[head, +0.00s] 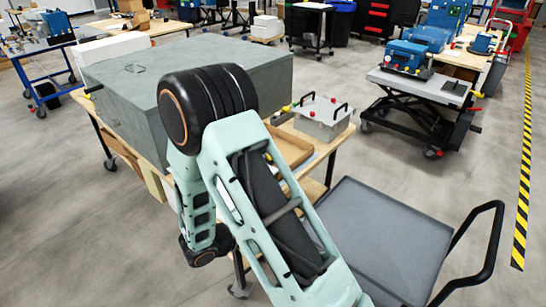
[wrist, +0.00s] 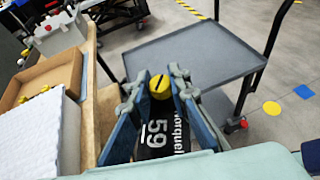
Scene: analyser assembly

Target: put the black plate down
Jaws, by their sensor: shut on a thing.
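My gripper (wrist: 157,93) shows in the wrist view, its two blue-grey fingers on either side of a black piece with white print, which I take to be the black plate (wrist: 157,132). A yellow knob (wrist: 160,86) stands at its far end, between the fingertips. The gripper is shut on this piece, which appears held over the gap between the wooden table and the grey cart. Its near end is hidden by my wrist. In the head view my arm hides the gripper and the plate.
A grey cart (head: 385,235) with an empty flat tray and black handle stands at right; its tray (wrist: 195,50) also shows in the wrist view. The wooden table (head: 320,155) bears a large grey-green box (head: 130,85), a brown tray (head: 287,147) and a grey case (head: 322,120).

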